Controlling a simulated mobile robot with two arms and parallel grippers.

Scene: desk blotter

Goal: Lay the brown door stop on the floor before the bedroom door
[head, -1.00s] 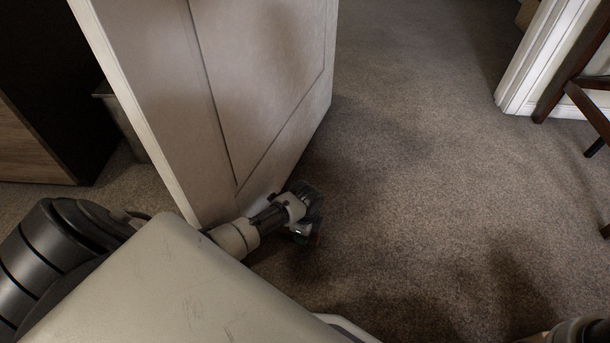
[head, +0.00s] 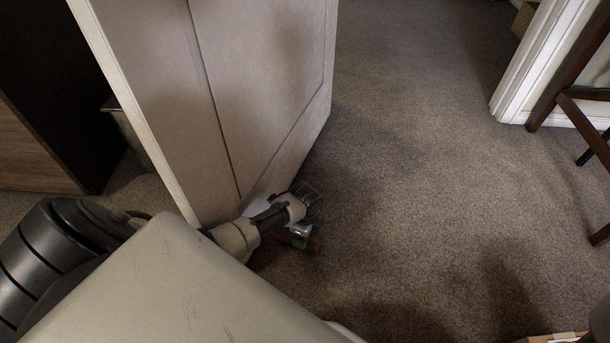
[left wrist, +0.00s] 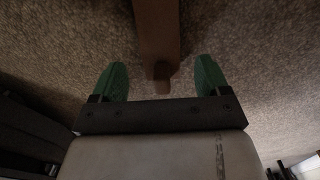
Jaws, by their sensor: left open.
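The brown door stop (left wrist: 157,32) shows in the left wrist view as a long block with a narrow end pointing at my left gripper (left wrist: 162,80). The green fingers stand apart on either side of that narrow end, with gaps at both sides. The stop appears to lie on the carpet. In the head view my left gripper (head: 299,240) is low at the foot of the bedroom door (head: 255,90), and a small brown bit of the stop (head: 315,244) shows beside it; the rest is hidden. My right gripper is not in view.
The door stands open over brown carpet (head: 430,180). A white door frame (head: 515,95) and a dark wooden chair (head: 575,90) are at the right. A bin (head: 125,125) and a cabinet (head: 35,150) are at the left. The middle carpet is clear.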

